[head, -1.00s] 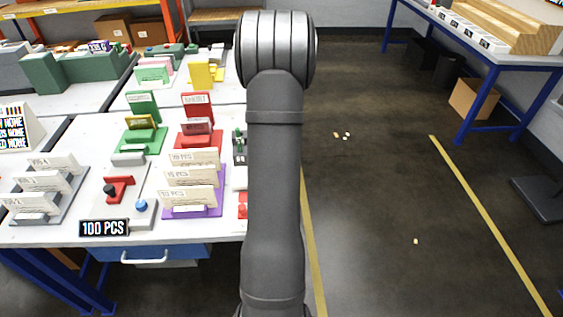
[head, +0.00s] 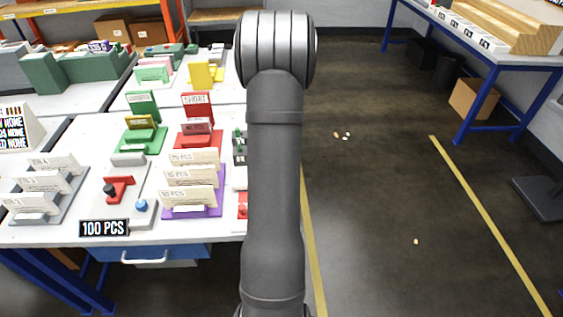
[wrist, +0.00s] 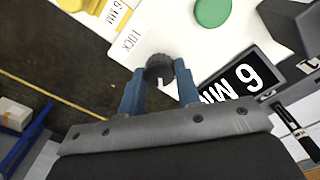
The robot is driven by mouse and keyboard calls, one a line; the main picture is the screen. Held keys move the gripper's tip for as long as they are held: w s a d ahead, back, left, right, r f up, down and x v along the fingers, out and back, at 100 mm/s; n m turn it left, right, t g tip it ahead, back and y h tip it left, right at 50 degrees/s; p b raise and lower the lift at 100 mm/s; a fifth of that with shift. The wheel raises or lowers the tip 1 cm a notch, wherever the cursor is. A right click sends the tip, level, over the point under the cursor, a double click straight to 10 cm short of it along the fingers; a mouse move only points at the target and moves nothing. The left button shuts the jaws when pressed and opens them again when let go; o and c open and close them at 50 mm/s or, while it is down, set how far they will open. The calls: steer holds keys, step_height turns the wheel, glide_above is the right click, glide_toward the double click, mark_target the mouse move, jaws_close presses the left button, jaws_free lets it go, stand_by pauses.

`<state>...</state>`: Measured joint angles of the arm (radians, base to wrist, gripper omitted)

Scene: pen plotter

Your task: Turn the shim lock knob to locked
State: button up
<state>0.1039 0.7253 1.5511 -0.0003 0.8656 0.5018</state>
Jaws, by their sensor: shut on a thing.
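The shim lock knob (wrist: 160,62) is a small, dark, ribbed round knob on a white plate, seen in the wrist view. My gripper (wrist: 159,75) has its two blue fingers shut on it, one finger at each side. A white label (wrist: 125,43) reading LOCK lies just up and left of the knob. The knob's pointer and exact angle are hard to make out. In the head view my arm stands in front, and neither the gripper nor the knob can be seen.
In the wrist view, a green round button (wrist: 212,12), a yellow part (wrist: 74,5) and a black 6 MM sign (wrist: 240,82) are close by. A pen (wrist: 296,131) lies at right. The head view shows a crowded white bench (head: 60,232) at left.

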steer(key=o, duration=1)
steer(key=shift+c, duration=0.2)
steer(key=shift+r, duration=0.1)
step_height(320, 180, up, 17)
steer(key=shift+r, duration=0.15)
step_height(320, 180, down, 18)
steer(key=shift+r, duration=0.2)
